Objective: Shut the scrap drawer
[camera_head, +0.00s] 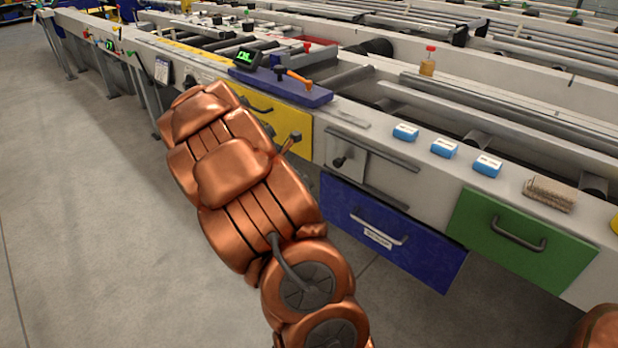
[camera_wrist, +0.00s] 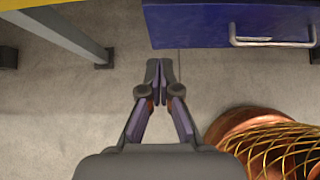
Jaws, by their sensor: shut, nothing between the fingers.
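A blue drawer front (camera_head: 365,238) with a grey bar handle and a small white label sits low under the runout table, right of my arm in the head view. The label is too small to read, so I cannot confirm it is the scrap drawer. Its front also shows at the top right of the wrist view (camera_wrist: 190,28), with the handle toward the right. My gripper (camera_wrist: 160,68) is shut and empty, its tips below the left part of the blue front in the picture. Contact does not show. In the head view, my arm hides the gripper.
A yellow drawer (camera_head: 280,122) is left of the blue one, and a green drawer (camera_head: 520,235) is to its right. A grey leg (camera_wrist: 65,35) stands left in the wrist view. Blue-and-white boxes (camera_head: 444,147) line the table edge. Open floor (camera_head: 90,200) lies left.

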